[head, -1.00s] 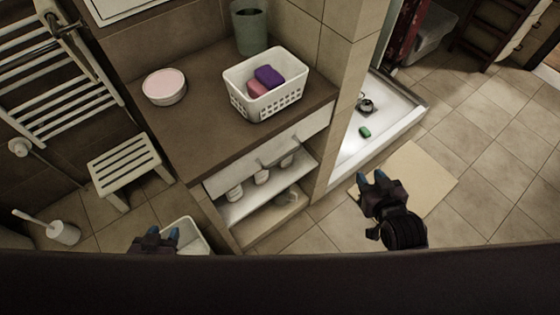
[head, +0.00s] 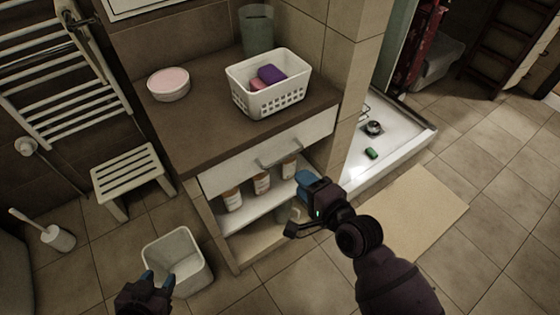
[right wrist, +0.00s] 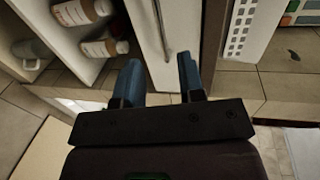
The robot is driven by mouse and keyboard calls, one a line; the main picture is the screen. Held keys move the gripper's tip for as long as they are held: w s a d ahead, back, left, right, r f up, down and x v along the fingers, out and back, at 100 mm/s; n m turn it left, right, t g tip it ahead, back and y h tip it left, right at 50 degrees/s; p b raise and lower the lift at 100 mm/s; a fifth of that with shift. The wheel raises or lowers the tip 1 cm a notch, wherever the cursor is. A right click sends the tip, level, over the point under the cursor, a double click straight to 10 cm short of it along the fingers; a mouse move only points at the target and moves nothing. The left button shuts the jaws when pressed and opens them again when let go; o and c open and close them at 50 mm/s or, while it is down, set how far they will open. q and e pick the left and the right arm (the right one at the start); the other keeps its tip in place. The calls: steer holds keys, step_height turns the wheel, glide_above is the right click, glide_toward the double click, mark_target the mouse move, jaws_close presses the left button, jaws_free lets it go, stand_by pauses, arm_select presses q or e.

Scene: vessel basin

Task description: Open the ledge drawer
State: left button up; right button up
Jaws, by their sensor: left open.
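The ledge drawer (head: 230,172) has a white front under the brown ledge top and looks shut. Its grey bar handle (head: 278,155) is on the front. The drawer front (right wrist: 150,45) and handle (right wrist: 163,28) also show in the right wrist view, ahead of my fingers. My right gripper (head: 305,184) is in front of the shelf, to the right of and below the handle, apart from it. In the right wrist view its blue fingers (right wrist: 161,78) are spread with nothing between them. My left gripper (head: 158,282) is open and empty at the lower left, by the white bin.
A white basket (head: 268,98) with soap bars and a pink-topped round container (head: 168,84) stand on the ledge. Bottles (head: 262,184) stand on the open shelf below the drawer. A white bin (head: 178,255) and a stool (head: 128,170) are at left. A shower tray (head: 405,135) lies right.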

mark_target(280, 160)
steer(key=shift+b+x, duration=0.95)
steer(key=shift+x, duration=4.25)
steer(key=shift+c, duration=0.4)
jaws_close()
